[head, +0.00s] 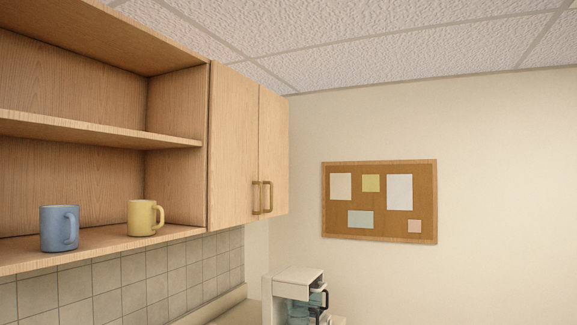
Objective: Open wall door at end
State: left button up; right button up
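The wall cabinet at the far end of the shelf run has two light wood doors, a nearer door (233,145) and an end door (273,150). Both doors look shut. Each has a small brass-coloured handle low down where they meet: the nearer handle (256,198) and the end door's handle (268,197). The handles sit close side by side. Neither of my grippers shows in the head view.
An open wall shelf (95,126) holds a blue mug (58,229) and a yellow mug (141,218). A white coffee machine (291,284) stands below, right of the doors. A cork board (414,204) hangs on the far wall. The space before the doors looks clear.

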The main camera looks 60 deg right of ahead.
aim_at(273, 114)
jog(key=z, duration=1.75)
jog(key=i+l, duration=0.15)
jog(key=l, duration=0.25)
jog(key=i+l+z, duration=0.1)
jog(key=l, duration=0.35)
jog(key=i+l, duration=0.15)
jog(key=l, duration=0.25)
jog(key=i+l, duration=0.15)
jog(key=l, duration=0.3)
jog(key=i+l+z, duration=0.1)
jog(key=l, duration=0.3)
jog(key=i+l, duration=0.15)
jog(key=l, duration=0.25)
